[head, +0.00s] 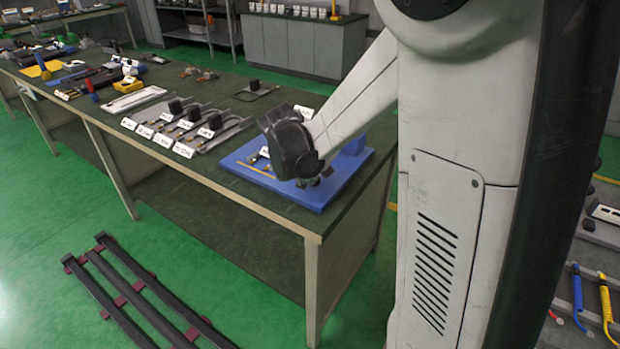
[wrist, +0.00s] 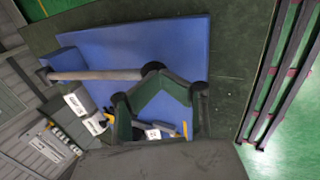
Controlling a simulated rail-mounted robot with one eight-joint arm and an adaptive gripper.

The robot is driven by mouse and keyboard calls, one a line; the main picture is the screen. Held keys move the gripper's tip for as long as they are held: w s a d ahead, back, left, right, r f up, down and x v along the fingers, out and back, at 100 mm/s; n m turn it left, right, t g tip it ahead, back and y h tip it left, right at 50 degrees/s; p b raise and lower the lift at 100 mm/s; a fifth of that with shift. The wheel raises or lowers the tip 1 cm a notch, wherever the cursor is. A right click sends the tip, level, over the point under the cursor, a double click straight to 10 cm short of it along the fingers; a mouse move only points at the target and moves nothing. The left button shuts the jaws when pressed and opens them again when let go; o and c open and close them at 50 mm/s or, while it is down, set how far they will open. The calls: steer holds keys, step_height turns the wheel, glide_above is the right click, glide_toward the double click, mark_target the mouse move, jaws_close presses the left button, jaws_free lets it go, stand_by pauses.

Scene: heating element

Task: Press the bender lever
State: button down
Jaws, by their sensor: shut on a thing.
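The bender sits on a blue board (head: 340,165) at the near corner of the workbench; the board also fills the middle of the wrist view (wrist: 185,50). In the wrist view a long grey lever (wrist: 100,74) runs across the board to a dark round end by my fingertips. My gripper (wrist: 160,88) looks shut on the lever near this end, though the fingers hide the exact contact. In the head view my gripper (head: 310,182) is low over the board's front part, and my wrist hides much of the bender.
White-labelled parts (head: 185,135) lie on the bench (head: 270,212) left of the board. In the wrist view white labels (wrist: 85,108) and a yellow piece stand close to my fingers. A dark rail frame (head: 140,295) lies on the green floor in front of the bench.

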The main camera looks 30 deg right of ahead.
steer(key=shift+s+a+r+p, duration=0.15)
steer(key=shift+a+r+p, duration=0.1)
steer(key=shift+r+p, duration=0.2)
steer(key=a+p+v, duration=0.1)
steer(key=p+v, duration=0.1)
steer(key=v, duration=1.1)
steer(key=shift+f, duration=0.25)
steer(key=shift+s, duration=0.25)
steer(key=s+a+r+m+t+y, duration=0.1)
steer(key=s+a+m+t+y, duration=0.1)
steer(key=s+a, duration=0.3)
steer(key=s+a+r+m+t+y, duration=0.1)
steer(key=s+a, duration=0.4)
steer(key=s, duration=0.7)
steer(key=shift+s+a+m+t+y, duration=0.15)
steer(key=shift+s+m+t+y, duration=0.15)
steer(key=shift+m+t+y, duration=0.65)
steer(key=shift+r+p, duration=0.2)
steer(key=shift+p, duration=0.1)
